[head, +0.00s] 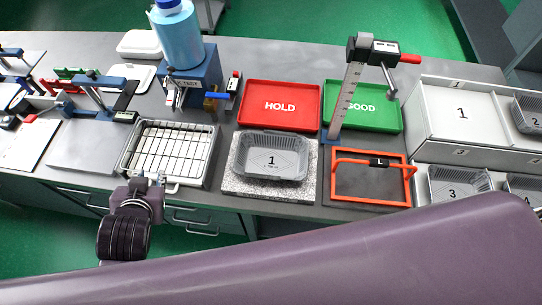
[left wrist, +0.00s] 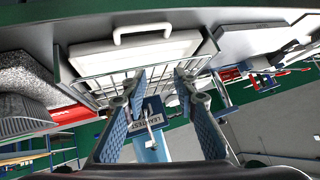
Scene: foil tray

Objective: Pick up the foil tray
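A grey foil tray marked 1 (head: 271,158) sits upright on a speckled stone slab (head: 262,188) near the front middle of the bench. My left gripper (head: 142,183) is at the bench's front edge, well left of the tray and just in front of the wire rack. In the left wrist view my left gripper (left wrist: 160,76) has its two blue-padded fingers apart with nothing held between them. The tray's dark ridged side (left wrist: 22,118) shows at the left edge there, partly cut off. My right gripper is not in view.
A wire rack in a metal pan (head: 171,150) stands left of the slab. Behind are a red HOLD tray (head: 281,92), a green GOOD tray (head: 375,118) and an upright gauge (head: 346,95). An orange frame (head: 339,192) lies to the right. My purple arm link crosses the foreground.

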